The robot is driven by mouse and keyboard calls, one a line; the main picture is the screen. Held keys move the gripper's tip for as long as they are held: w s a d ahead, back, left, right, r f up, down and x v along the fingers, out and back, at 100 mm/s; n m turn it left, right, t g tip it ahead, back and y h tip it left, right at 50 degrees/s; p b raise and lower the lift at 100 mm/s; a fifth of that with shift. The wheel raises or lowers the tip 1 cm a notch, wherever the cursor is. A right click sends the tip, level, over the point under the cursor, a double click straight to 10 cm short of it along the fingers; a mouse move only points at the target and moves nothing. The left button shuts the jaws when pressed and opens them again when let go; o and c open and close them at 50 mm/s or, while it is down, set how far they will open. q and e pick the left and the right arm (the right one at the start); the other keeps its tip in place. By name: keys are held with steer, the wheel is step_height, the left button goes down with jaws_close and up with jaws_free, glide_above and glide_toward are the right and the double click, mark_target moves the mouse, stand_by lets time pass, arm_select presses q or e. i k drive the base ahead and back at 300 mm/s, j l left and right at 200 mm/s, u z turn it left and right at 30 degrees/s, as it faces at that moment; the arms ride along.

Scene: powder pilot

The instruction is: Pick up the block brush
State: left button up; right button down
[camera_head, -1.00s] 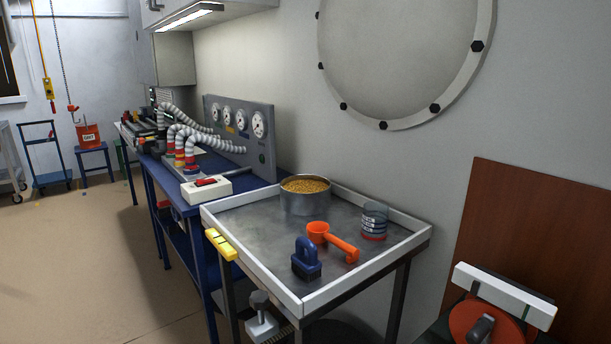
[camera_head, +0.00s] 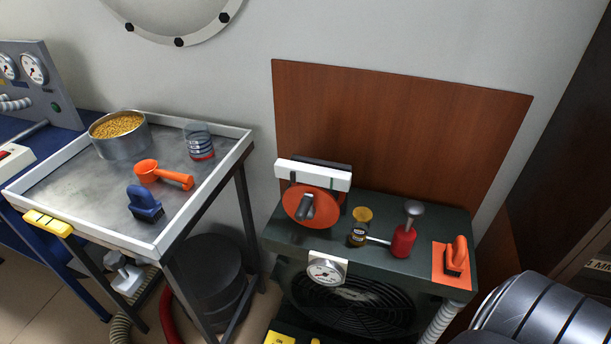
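Two brush-like tools are in view. A blue one (camera_head: 145,204) with a loop handle and a dark underside sits upright near the front right corner of the metal tray table (camera_head: 85,186). An orange one (camera_head: 456,256) with a dark underside stands on an orange mat (camera_head: 449,281) on top of the dark green machine (camera_head: 318,242). I cannot tell from the frames which one is called the block brush. Neither is held. Neither of my grippers is in view.
An orange scoop (camera_head: 160,174), a pot of yellow grains (camera_head: 120,136) and a clear cup (camera_head: 199,143) share the tray. On the machine are an orange wheel (camera_head: 297,207), a small jar (camera_head: 358,232) and a red bottle (camera_head: 403,242). A grey banded cylinder (camera_head: 540,312) is at lower right.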

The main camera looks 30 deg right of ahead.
mark_target(454, 254)
steer(key=z, duration=2.2)
